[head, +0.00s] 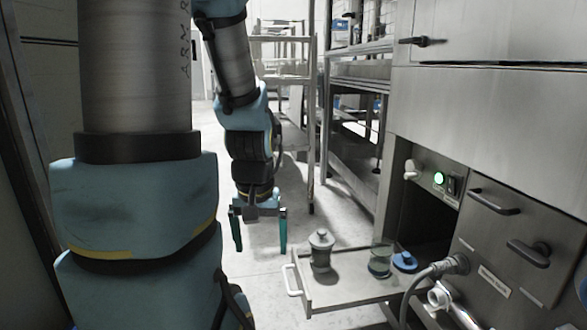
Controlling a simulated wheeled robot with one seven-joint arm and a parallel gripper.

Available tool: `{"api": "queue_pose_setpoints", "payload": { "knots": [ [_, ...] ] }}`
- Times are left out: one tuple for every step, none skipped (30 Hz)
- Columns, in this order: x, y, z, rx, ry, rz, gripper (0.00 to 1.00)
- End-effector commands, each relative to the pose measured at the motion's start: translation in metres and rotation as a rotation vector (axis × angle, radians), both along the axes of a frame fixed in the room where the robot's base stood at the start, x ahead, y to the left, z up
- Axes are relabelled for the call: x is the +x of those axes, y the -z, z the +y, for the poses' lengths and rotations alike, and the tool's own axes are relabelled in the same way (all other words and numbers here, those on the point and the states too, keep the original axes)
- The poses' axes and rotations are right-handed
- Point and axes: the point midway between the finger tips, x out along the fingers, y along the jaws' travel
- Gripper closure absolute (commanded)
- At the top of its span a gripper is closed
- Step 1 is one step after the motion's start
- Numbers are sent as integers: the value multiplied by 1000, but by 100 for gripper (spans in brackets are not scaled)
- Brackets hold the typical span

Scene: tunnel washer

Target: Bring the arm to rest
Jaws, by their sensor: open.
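My gripper (259,236) hangs at the end of my arm, pointing down. Its two teal fingers are spread apart with nothing between them. It is over the floor, to the left of a pulled-out drawer tray (340,293) and apart from it. My upper arm fills the left part of the head view.
On the tray stand a grey lidded pot (320,250) and a glass with greenish content (380,262); a blue lid (404,262) lies to their right. A steel machine (480,120) with handles, a green lamp (439,178) and a hose (425,275) fills the right. Floor (262,262) is clear below my gripper.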

Motion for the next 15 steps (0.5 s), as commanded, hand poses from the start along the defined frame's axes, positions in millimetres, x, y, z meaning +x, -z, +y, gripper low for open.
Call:
{"api": "queue_pose_setpoints", "payload": {
  "knots": [
    [-8,-7,0,-3,37,4,0],
    [-10,-17,0,-4,46,7,0],
    [-9,-27,0,-3,43,9,0],
    [-8,-33,0,-3,43,10,0],
    [-8,-39,0,-2,42,9,0],
    [-8,-46,0,-2,42,9,0],
    [-8,-52,0,-2,42,9,0],
    [-8,-58,0,-2,42,9,0],
    [-8,-67,0,-2,42,9,0],
    [-8,-74,0,-2,42,9,0],
    [-8,-81,0,-2,42,9,0],
    [-8,-92,0,-2,42,8,0],
    [-8,-101,0,-2,42,8,0],
    [-8,-110,0,-2,42,8,0],
    [-8,-123,0,-2,42,8,0]
  ]
}}
